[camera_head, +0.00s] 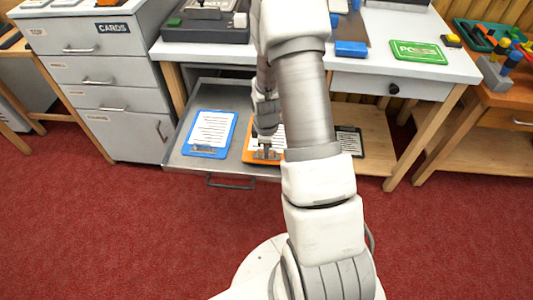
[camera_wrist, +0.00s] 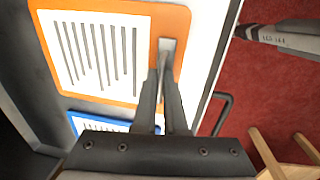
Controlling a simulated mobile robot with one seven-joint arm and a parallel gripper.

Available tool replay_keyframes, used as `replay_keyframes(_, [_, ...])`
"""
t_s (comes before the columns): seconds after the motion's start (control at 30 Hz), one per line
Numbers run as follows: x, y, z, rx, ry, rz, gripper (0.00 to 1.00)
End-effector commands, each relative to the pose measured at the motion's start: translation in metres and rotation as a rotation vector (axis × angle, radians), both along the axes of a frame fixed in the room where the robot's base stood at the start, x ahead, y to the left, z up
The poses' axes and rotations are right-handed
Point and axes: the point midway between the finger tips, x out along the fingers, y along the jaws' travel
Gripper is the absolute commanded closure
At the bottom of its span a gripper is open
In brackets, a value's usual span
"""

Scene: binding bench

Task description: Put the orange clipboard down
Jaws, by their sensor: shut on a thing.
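The orange clipboard (camera_head: 249,156) with a white lined sheet is in the open grey drawer (camera_head: 225,95) under the bench, partly hidden behind my arm. In the wrist view the orange clipboard (camera_wrist: 183,28) fills the upper left, paper side up. My gripper (camera_head: 266,148) is shut on its metal clip at the drawer's front side; the narrow fingers (camera_wrist: 167,88) show in the wrist view. I cannot tell whether the board touches the drawer floor.
A blue clipboard (camera_head: 209,133) lies just left of the orange one in the drawer. A dark clipboard (camera_head: 349,142) lies on the wooden lower shelf to the right. A grey cabinet (camera_head: 95,75) stands left of the drawer. Red carpet (camera_head: 120,230) in front is clear.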

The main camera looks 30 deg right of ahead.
Motion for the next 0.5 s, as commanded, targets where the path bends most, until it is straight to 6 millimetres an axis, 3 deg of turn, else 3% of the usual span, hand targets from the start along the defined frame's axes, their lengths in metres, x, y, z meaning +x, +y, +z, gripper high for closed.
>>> replay_keyframes(0.07, [-0.0002,0.0000,-0.0137,0.000,0.001,0.000,1.00])
replay_keyframes(0.27, [0.0003,-0.0002,-0.0140,-0.001,-0.001,0.000,1.00])
replay_keyframes(0.3, [-0.0001,-0.0001,-0.0142,0.000,0.000,0.000,0.87])
replay_keyframes(0.4, [-0.0001,-0.0001,-0.0141,0.000,0.000,0.000,0.69])
replay_keyframes(0.5, [-0.0001,-0.0001,-0.0141,0.000,0.000,0.000,0.61])
